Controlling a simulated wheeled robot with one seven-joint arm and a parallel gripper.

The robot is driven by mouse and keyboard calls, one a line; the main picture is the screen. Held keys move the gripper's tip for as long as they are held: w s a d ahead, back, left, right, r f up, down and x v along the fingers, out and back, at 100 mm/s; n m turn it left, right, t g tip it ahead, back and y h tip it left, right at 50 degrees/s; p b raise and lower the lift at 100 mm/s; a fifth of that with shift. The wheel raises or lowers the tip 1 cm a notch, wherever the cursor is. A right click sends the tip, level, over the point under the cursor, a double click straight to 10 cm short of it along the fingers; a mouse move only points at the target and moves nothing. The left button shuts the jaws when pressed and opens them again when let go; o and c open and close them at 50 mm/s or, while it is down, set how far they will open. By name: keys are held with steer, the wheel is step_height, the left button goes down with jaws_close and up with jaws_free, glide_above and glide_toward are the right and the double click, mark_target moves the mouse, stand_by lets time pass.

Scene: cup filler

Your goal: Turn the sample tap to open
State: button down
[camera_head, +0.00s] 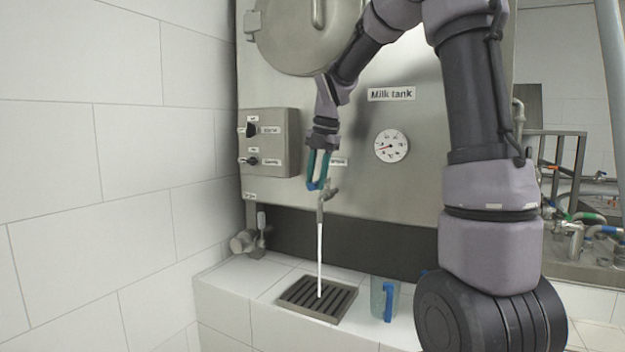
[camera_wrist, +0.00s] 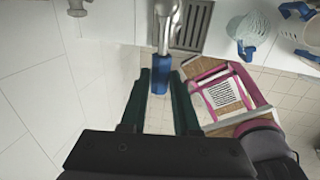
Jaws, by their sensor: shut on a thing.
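The sample tap (camera_head: 327,197) sticks out low on the front of the steel milk tank (camera_head: 360,115). A thin white stream (camera_head: 320,260) runs from its spout down to the drain grate (camera_head: 318,298). My gripper (camera_head: 318,186) is at the tap from above. In the wrist view, the metal tap (camera_wrist: 166,25) ends in a blue handle (camera_wrist: 159,82) between my fingertips, and my gripper is shut on it. The fingers partly hide the handle in the head view.
A clear jug (camera_head: 377,298) with a blue handle stands right of the drain grate on the white tiled ledge. A control box (camera_head: 268,142) with knobs is left of my gripper. A round gauge (camera_head: 391,146) is to the right. A tiled wall closes the left side.

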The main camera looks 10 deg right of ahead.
steer(key=shift+d, duration=0.1)
stand_by(0.3)
steer(key=c, duration=0.7)
jaws_free()
steer(key=shift+o, duration=0.2)
steer(key=shift+r, duration=0.15)
step_height(320, 180, up, 10)
steer(key=s+d, duration=0.1)
steer(key=shift+s+d+r, duration=0.15)
steer(key=shift+s+d, duration=0.05)
steer(key=shift+d, duration=0.1)
